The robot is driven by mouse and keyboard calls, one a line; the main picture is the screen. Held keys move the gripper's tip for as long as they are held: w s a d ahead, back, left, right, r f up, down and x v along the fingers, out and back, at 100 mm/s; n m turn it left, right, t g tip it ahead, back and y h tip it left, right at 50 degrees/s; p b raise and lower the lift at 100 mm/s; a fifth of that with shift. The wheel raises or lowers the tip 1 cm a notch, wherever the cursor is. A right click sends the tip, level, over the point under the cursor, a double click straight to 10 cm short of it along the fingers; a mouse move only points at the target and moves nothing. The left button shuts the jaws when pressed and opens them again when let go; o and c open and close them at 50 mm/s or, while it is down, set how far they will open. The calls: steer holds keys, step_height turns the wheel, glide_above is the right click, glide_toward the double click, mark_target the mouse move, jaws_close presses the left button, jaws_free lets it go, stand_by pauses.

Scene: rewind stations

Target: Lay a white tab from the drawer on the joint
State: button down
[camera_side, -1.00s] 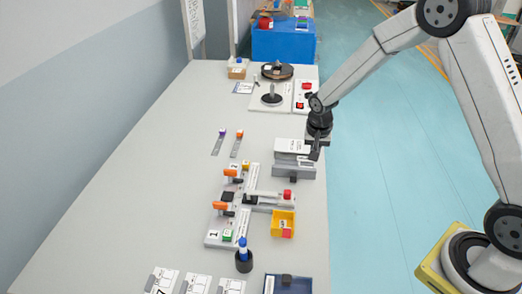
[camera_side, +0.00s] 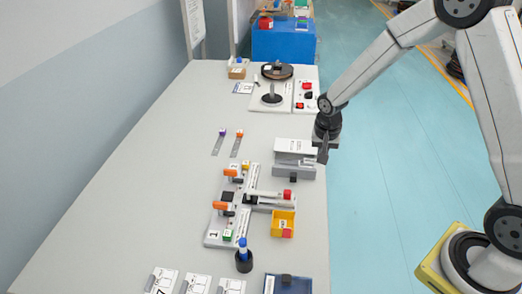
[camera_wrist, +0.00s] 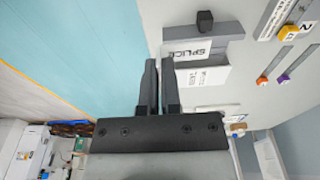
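A grey box labelled SPLICE (camera_wrist: 197,48) lies just right of my fingers in the wrist view. In the side view the grey unit (camera_side: 293,170) with a white labelled top (camera_side: 296,147) stands at the table's right edge; I take it for the drawer. No separate white tab can be made out. My gripper (camera_side: 323,155) hangs beside its right end. In the wrist view the gripper (camera_wrist: 159,65) has a narrow gap between its fingers and nothing visible in it. The splice station (camera_side: 245,205), with orange-handled clamps, is lower left of the unit; the joint is too small to make out.
A yellow bin (camera_side: 282,224) and a blue-topped bottle (camera_side: 243,261) stand near the station. Two strips with purple (camera_side: 222,132) and orange (camera_side: 239,133) ends lie behind. A reel stand (camera_side: 271,90) is at the back. The table's left side is clear.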

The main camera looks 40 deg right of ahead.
steer(key=shift+w, duration=0.1)
steer(key=w+a+f+n, duration=0.1)
steer(key=w+a+n, duration=0.7)
steer(key=n, duration=0.1)
steer(key=n+y, duration=0.2)
steer(key=n, duration=0.7)
glide_above(239, 191)
steer(key=shift+s+f, duration=0.15)
steer(key=shift+f, duration=0.85)
steer(key=shift+f, duration=0.2)
steer(key=shift+f, duration=2.7)
steer(key=shift+f, duration=1.15)
steer(key=c, duration=0.7)
jaws_free()
steer(key=shift+c, duration=0.2)
